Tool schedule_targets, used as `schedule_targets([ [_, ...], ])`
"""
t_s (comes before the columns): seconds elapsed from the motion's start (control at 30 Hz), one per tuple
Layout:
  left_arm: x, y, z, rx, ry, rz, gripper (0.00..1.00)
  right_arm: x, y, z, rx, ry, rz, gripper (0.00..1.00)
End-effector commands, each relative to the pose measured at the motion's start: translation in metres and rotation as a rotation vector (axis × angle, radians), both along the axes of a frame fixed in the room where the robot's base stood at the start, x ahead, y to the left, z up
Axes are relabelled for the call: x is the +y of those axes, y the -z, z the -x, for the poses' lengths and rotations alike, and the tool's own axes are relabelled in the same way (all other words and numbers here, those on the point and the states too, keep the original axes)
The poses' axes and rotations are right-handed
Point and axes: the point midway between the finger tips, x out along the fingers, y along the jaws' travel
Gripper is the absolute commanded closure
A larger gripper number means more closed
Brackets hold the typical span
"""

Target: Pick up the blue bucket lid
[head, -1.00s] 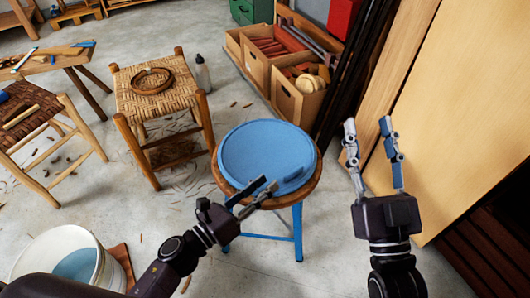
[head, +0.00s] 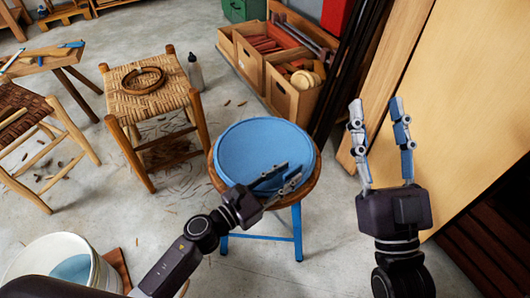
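The blue bucket lid (head: 262,145) is a round blue disc lying flat on a round wooden-topped stool (head: 222,188) with blue legs. My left gripper (head: 293,171) is over the lid's front right part, its two fingers apart. The fingers cover the spot where a small raised blue part of the lid shows earlier, and I cannot tell whether they touch it. My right gripper (head: 397,103) is open and empty, right of the stool, with its fingers pointing away from me.
A white bucket (head: 40,248) with blue inside stands at the lower left. A woven stool (head: 155,88) holding a brown coil (head: 143,80) is left of the lid. Wooden crates (head: 290,98) stand behind it. Tall boards (head: 465,100) lean at the right. Concrete floor lies between.

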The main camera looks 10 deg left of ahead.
Motion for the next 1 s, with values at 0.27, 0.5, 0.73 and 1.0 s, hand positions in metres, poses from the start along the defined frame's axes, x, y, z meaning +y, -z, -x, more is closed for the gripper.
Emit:
schedule_targets([
  [0.27,-0.0013,0.0003,-0.0007,0.001,0.001,0.001,0.75,0.0002,0.0002,0.0000,0.000,-0.001,-0.001,0.60],
  [0.5,-0.0012,0.0002,-0.0006,0.001,0.001,0.001,1.00,0.0002,0.0002,0.0000,0.000,-0.001,-0.001,0.60],
  [0.73,-0.0012,-0.0006,-0.0008,-0.001,0.001,0.000,1.00,0.0002,0.0001,0.0000,0.000,-0.001,-0.001,0.60],
  [1.0,-0.0012,-0.0018,-0.0007,-0.001,0.001,0.000,1.00,0.0003,0.0002,-0.0007,0.004,-0.001,0.000,0.60],
])
